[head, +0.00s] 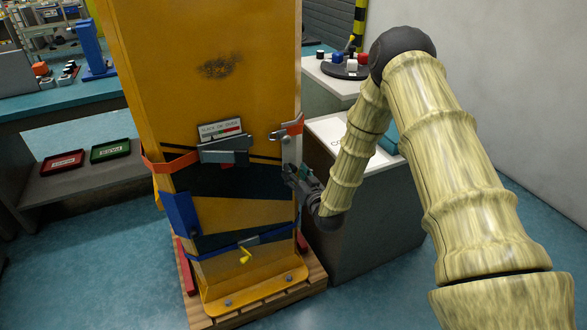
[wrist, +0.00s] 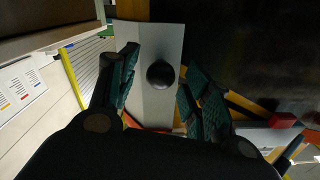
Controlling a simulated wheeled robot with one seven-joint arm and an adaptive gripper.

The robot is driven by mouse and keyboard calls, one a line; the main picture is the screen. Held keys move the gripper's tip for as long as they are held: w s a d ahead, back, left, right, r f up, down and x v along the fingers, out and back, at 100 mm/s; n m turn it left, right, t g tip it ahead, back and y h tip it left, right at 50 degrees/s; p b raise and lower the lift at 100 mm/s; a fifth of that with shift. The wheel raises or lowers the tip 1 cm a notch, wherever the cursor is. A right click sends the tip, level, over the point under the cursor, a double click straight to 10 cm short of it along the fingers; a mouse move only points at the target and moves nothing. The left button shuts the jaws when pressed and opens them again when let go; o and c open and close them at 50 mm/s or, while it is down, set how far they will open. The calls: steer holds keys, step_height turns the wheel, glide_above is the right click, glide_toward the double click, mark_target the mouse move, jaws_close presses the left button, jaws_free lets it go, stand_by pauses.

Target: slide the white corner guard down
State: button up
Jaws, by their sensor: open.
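The white corner guard (head: 291,152) sits on the right front edge of the tall orange column, by the end of the orange strap. In the wrist view it is a pale plate (wrist: 150,38) with a round black knob (wrist: 160,74) near its middle. My gripper (head: 292,173) is at that edge, at the guard's lower part in the head view. In the wrist view my open gripper (wrist: 157,80) has one finger on each side of the knob, with gaps showing. The guard's lower part is partly hidden by my gripper in the head view.
The orange strap (head: 172,165) with a grey buckle (head: 226,150) crosses the column. Below are a blue corner guard (head: 183,214) and a blue strap with a yellow handle (head: 245,256). A grey cabinet (head: 365,205) stands close behind my gripper on the right.

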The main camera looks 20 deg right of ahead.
steer(key=shift+w+a, duration=0.15)
steer(key=shift+w, duration=0.85)
steer(key=shift+c, duration=0.5)
jaws_close()
